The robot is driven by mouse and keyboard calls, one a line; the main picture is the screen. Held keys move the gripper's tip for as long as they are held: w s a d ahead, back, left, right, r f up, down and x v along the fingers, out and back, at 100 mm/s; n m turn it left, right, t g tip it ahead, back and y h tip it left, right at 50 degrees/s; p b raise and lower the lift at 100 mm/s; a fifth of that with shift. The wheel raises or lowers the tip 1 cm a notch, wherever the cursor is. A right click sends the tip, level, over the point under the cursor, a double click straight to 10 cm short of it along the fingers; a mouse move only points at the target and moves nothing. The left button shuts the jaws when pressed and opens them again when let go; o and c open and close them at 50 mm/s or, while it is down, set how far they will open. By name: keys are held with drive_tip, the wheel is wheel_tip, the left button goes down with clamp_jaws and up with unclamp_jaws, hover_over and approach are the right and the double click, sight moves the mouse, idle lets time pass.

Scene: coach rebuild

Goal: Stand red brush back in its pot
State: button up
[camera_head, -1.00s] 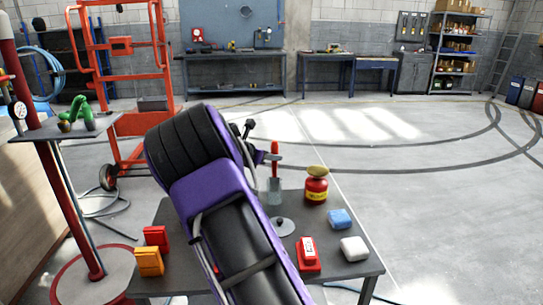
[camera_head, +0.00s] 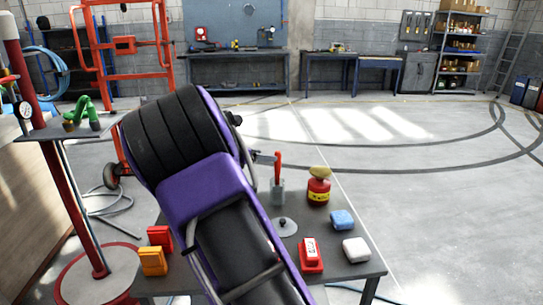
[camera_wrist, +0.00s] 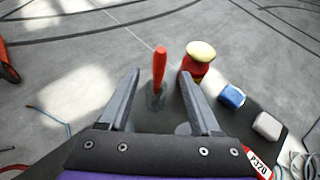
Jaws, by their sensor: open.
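The red brush (camera_head: 278,168) stands upright, its red handle rising from a small grey pot (camera_head: 277,196) on the table. Its lower end is hidden in or behind the pot. In the wrist view the brush handle (camera_wrist: 160,70) shows beyond and between my fingers, with the grey pot (camera_wrist: 155,101) below it. My gripper (camera_wrist: 160,75) is open and empty, its two fingers spread on either side of the handle in that view. In the head view my arm hides most of the gripper; a fingertip shows just left of the handle, apart from it.
Right of the pot stands a red and yellow container with a tan top (camera_head: 318,187). A grey knobbed disc (camera_head: 284,227), red block (camera_head: 310,256), blue block (camera_head: 342,219) and white block (camera_head: 356,249) lie nearby. Red and orange blocks (camera_head: 153,262) sit left. Open floor lies beyond.

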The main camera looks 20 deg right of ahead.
drive_tip(key=p+v, duration=0.1)
drive_tip(key=v, duration=0.9)
drive_tip(key=shift+a+r, duration=0.15)
drive_tip(key=shift+a, duration=0.05)
drive_tip(key=shift+s+a, duration=0.1)
drive_tip(key=shift+s, duration=0.05)
